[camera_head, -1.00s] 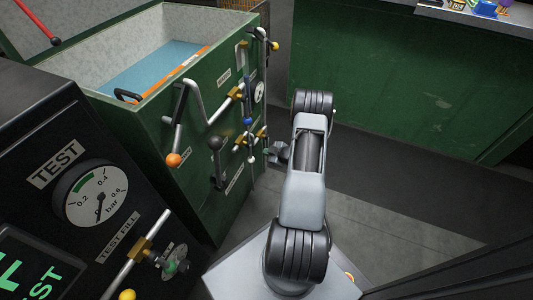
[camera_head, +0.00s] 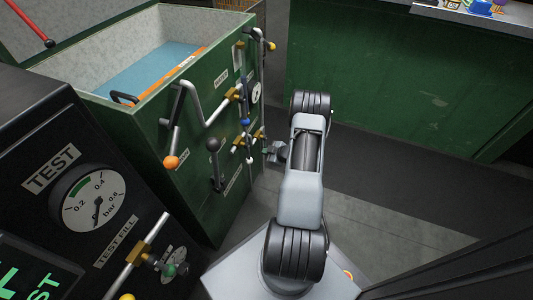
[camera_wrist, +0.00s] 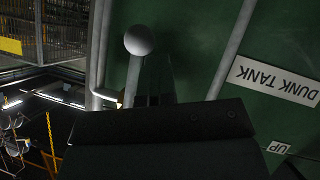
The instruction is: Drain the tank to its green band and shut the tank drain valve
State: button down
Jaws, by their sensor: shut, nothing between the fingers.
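The green tank (camera_head: 228,140) stands at the left with blue water (camera_head: 150,72) inside. Its right side carries brass valve fittings, a blue-knobbed handle (camera_head: 246,121), a white-knobbed handle (camera_head: 250,160) and a small round gauge (camera_head: 256,92). I cannot read which valve is the drain or make out the tank's green band. My gripper (camera_head: 274,152) is shut and empty, just right of the lower valves. In the wrist view the dark gripper body fills the lower middle, with a pale ball knob (camera_wrist: 139,40) just beyond it. Contact cannot be told.
A "DUNK TANK" label (camera_wrist: 277,80) shows upside down in the wrist view. A black-knobbed lever (camera_head: 213,146) and an orange-knobbed crank (camera_head: 171,162) stick out from the tank. A black test panel (camera_head: 60,140) stands at front left. Floor right of my arm is clear.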

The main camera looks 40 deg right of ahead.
jog(key=shift+d, duration=0.2)
jog(key=s+a+p, duration=0.3)
jog(key=s+a, duration=0.1)
jog(key=s, duration=0.8)
jog(key=shift+s+a+p, duration=0.15)
jog(key=shift+s+p, duration=0.15)
jog(key=shift+p, duration=0.1)
